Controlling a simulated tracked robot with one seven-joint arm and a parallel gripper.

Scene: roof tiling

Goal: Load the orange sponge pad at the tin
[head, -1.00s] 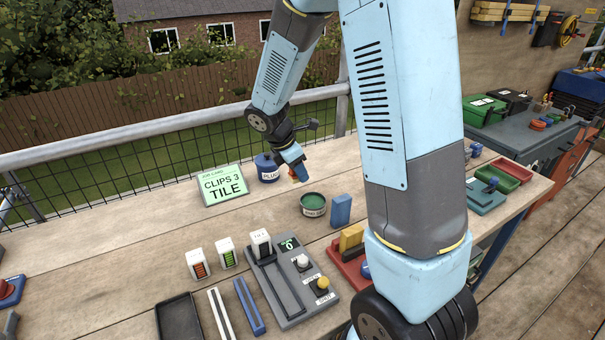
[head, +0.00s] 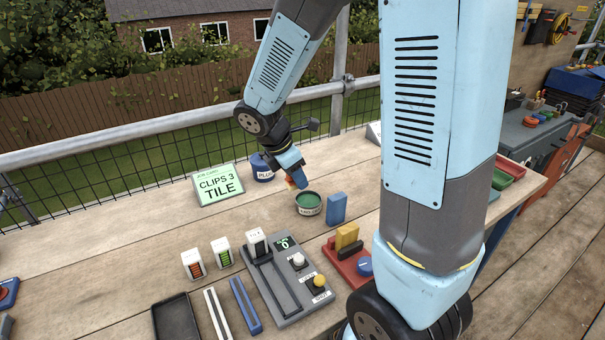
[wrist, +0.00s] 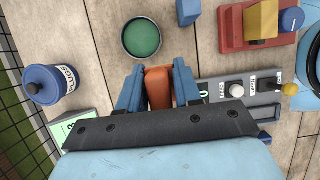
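The orange sponge pad (wrist: 158,88) sits between the two blue fingers of my gripper (wrist: 158,92), which press against its sides. In the head view a small bit of the orange pad (head: 290,183) shows beside my gripper (head: 297,180). The round tin (head: 309,204) with a dark green surface inside stands on the bench. My gripper is just behind and left of it in the head view, close to its rim. In the wrist view the tin (wrist: 142,38) lies ahead of the pad, with a gap between them.
A blue plugs pot (head: 262,168) and a green sign (head: 218,184) stand behind and left. A blue block (head: 337,208) stands right of the tin. A grey slider panel (head: 283,280) and a red tray (head: 345,266) lie nearer. Bare planks lie left of the tin.

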